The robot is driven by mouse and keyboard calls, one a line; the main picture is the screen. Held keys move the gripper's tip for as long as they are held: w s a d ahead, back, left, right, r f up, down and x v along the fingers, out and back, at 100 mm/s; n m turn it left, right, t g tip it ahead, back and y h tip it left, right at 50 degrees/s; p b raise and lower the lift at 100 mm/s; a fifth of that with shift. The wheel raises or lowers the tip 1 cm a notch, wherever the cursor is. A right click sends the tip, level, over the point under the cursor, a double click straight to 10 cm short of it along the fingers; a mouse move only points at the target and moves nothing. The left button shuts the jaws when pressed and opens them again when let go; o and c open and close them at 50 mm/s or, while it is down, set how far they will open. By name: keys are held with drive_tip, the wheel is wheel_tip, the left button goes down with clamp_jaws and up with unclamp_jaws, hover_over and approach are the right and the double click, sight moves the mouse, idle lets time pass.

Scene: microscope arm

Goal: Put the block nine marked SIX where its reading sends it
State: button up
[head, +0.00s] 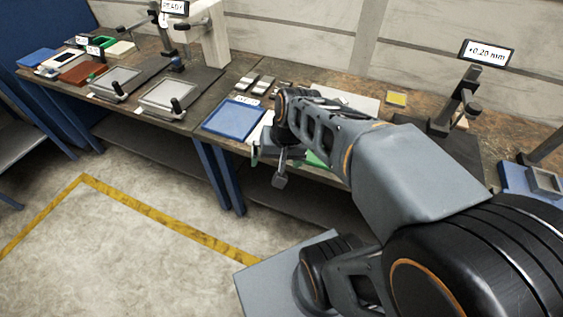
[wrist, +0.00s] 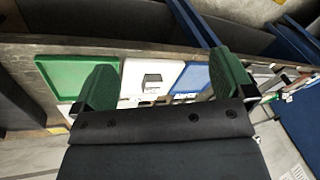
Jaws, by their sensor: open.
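A small grey block (wrist: 152,80) lies on a white tray or mat (wrist: 134,72) in the wrist view; any marking on it is too small to read. My gripper (wrist: 165,80) is open and empty, its green fingers apart on either side of that view of the block. In the head view my gripper (head: 279,163) hangs at the bench's front edge. A display reading +0.20 mm (head: 486,53) stands above a dark gauge stand (head: 458,98). Several small grey blocks (head: 263,85) lie behind the blue tray; I cannot tell which is marked SIX.
A blue tray (head: 235,118) lies left of my gripper and a green tray (wrist: 75,76) left of the white one in the wrist view. A yellow pad (head: 397,98) lies farther back. The left bench holds grey trays (head: 168,94) and a READY display (head: 175,8). The floor in front is clear.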

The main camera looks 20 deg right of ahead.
drive_tip(key=s+n+h, duration=0.1)
drive_tip(key=n, duration=0.1)
drive_tip(key=s+r+n+t, duration=0.1)
drive_tip(key=s+n, duration=0.1)
drive_tip(key=shift+h, duration=0.4)
drive_tip(key=shift+w, duration=0.1)
idle(0.8)
